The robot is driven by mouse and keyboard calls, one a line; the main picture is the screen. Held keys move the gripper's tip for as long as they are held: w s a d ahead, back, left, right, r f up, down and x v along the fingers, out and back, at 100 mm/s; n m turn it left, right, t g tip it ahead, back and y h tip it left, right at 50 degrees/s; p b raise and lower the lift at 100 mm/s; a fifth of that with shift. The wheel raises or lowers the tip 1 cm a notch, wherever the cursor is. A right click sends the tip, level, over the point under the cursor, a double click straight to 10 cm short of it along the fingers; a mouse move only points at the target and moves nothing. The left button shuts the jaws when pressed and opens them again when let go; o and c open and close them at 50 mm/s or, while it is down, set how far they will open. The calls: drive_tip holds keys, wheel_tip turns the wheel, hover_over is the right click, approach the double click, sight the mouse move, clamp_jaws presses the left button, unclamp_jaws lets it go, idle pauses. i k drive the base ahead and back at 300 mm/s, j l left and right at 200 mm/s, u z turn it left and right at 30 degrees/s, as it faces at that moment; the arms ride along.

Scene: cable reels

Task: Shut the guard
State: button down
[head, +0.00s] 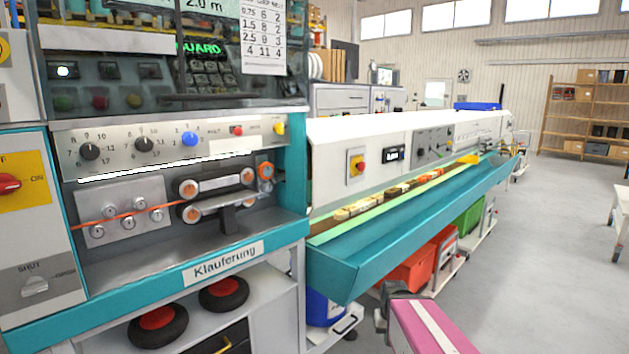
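The machine labelled Klauferung (228,262) stands at the left. A dark, see-through panel (120,85), which looks like the guard, sits high in front of its keypad and display. Its lower edge is above the row of dials, and green letters reading GUARD show behind it. Below, the rollers (215,190) and an orange cable (130,214) are uncovered. A grey knob (35,286) marked SHUT is on the white side panel at lower left; its other marking is hard to read.
A teal trough (400,235) runs back to the right along a long white machine (335,150). Bins stand under the trough. The grey floor at right is mostly clear.

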sight(262, 22)
drive_tip(key=u, duration=1.55)
